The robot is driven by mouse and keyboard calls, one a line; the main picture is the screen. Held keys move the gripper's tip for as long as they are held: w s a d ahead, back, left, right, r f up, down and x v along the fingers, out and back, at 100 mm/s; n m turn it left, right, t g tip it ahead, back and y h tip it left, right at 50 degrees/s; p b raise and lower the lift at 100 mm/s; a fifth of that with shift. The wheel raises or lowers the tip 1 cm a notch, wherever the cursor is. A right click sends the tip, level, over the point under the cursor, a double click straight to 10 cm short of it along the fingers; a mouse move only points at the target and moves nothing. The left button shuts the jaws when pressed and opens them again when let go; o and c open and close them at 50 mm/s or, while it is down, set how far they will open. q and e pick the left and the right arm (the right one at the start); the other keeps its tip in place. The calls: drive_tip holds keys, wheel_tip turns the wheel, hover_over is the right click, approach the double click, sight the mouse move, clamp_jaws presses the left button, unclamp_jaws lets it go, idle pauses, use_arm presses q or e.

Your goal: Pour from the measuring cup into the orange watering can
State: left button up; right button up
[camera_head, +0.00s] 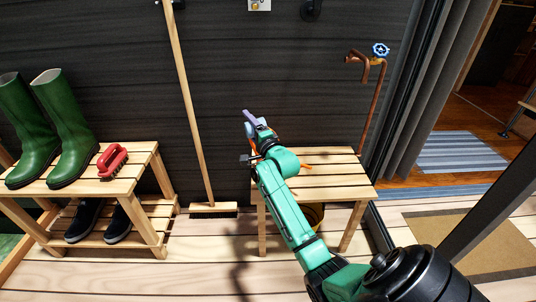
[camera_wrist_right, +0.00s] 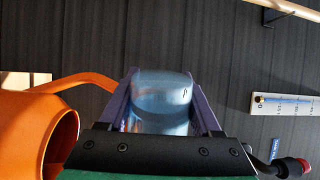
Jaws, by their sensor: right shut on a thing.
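My right gripper (camera_head: 252,122) is raised over the slatted wooden bench in the head view. It is shut on a clear bluish measuring cup (camera_wrist_right: 162,103), which sits between the two purple fingers in the right wrist view. The cup shows only as a small pale blue patch in the head view. The orange watering can (camera_wrist_right: 25,128) is at the left of the wrist view, beside the gripper, with its round opening facing the camera. A thin orange part (camera_wrist_right: 75,82) runs behind toward the cup. In the head view my arm hides most of the can. My left gripper is not in view.
The wooden bench (camera_head: 335,187) stands against the dark wall, with a copper tap pipe (camera_head: 373,105) at its right. A broom (camera_head: 190,110) leans left of it. A yellow bucket is partly hidden under the bench.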

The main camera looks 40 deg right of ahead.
drive_tip(key=shift+f+b, duration=0.4)
drive_tip(key=shift+b, duration=0.05)
use_arm(q)
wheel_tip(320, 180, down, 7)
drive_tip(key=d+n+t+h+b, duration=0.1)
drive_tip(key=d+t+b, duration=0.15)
drive_tip(key=b, duration=0.35)
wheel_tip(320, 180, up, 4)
drive_tip(key=p, duration=0.3)
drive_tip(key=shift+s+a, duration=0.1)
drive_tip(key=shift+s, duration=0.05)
use_arm(e)
drive_tip(key=w+a+f+n+g, duration=0.1)
drive_tip(key=a+f+n, duration=0.2)
drive_tip(key=f+n, duration=0.3)
drive_tip(key=w+a+f+n+g+h, duration=0.1)
drive_tip(key=f+n, duration=0.4)
drive_tip(key=n, duration=0.5)
drive_tip(key=a+g, duration=0.1)
drive_tip(key=a, duration=0.1)
drive_tip(key=shift+w+a+f, duration=0.15)
drive_tip(key=shift+a+f, duration=0.2)
